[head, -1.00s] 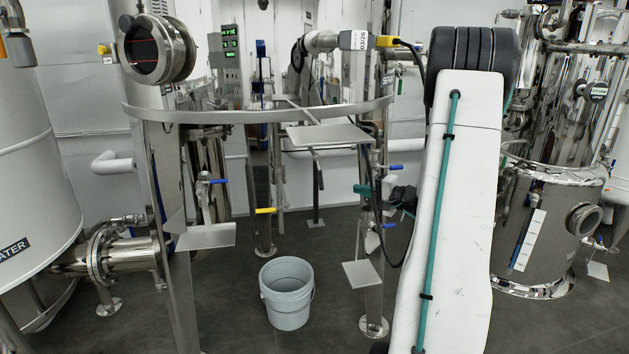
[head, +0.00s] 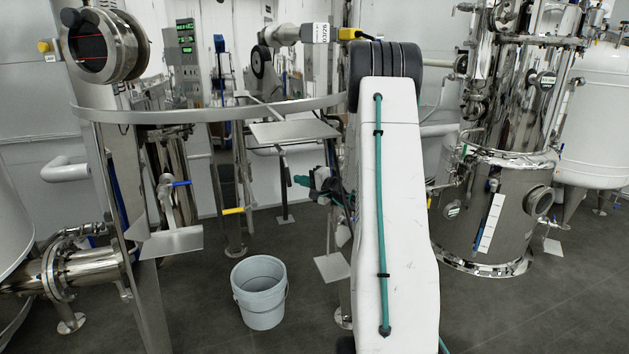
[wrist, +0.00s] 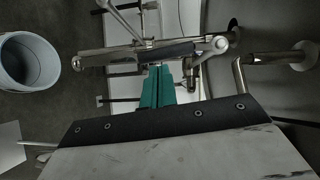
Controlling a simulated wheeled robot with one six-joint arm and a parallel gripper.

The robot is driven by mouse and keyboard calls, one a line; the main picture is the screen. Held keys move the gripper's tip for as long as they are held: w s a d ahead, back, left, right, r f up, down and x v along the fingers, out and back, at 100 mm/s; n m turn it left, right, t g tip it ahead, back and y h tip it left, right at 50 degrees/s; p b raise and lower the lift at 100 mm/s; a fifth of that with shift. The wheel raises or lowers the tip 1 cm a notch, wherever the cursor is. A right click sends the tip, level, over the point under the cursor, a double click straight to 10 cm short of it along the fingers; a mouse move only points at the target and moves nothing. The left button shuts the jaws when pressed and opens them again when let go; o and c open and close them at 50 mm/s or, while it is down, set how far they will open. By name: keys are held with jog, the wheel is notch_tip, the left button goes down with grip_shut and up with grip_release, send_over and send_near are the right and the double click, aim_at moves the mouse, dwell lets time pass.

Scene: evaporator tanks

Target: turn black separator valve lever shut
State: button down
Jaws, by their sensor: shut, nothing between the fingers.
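My gripper (head: 301,180) has teal fingers and is shut and empty. In the head view it points left, partly hidden behind my white arm. In the wrist view the gripper (wrist: 158,86) points up at a horizontal metal pipe. A dark bar (wrist: 172,52) lies along that pipe just beyond the fingertips and may be the black lever; I cannot be sure. The fingertips look close to it, but I cannot tell whether they touch.
A grey bucket (head: 260,293) stands on the floor left of my arm. A blue handle (head: 180,184) and a yellow handle (head: 233,211) stick out at left. A curved metal rail (head: 215,114) crosses in front. A steel tank (head: 495,215) stands at right.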

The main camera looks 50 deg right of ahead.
jog(key=shift+w+a, duration=0.1)
dwell(0.3)
jog(key=shift+w+a+f+m+t, duration=0.3)
jog(key=shift+w+a+m+t, duration=0.25)
jog(key=shift+a+m, duration=0.2)
jog(key=shift+a, duration=0.1)
jog(key=s+d, duration=0.3)
jog(key=s, duration=1)
jog(key=shift+d, duration=0.3)
